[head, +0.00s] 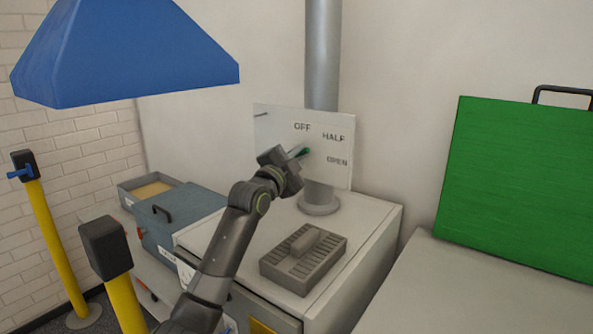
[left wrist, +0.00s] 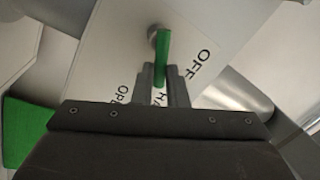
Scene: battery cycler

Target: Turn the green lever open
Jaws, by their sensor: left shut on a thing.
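The green lever (head: 303,152) is on a white panel (head: 342,117) marked OFF, HALF and OPEN. In the left wrist view the lever (left wrist: 163,58) runs from its round grey pivot (left wrist: 154,36) toward my fingers and points about at the partly hidden HALF label. OFF is to its right and the partly covered OPEN to its left. My left gripper (left wrist: 162,88) is shut on the lever's free end. In the head view the left gripper (head: 297,157) covers much of the lever. My right gripper is not in view.
A grey vertical pipe (head: 322,55) rises behind the panel. A grey slotted block (head: 303,258) lies on the white cabinet top (head: 370,223) below my arm. A blue hood (head: 125,50) hangs at upper left. A green board (head: 520,185) leans at right.

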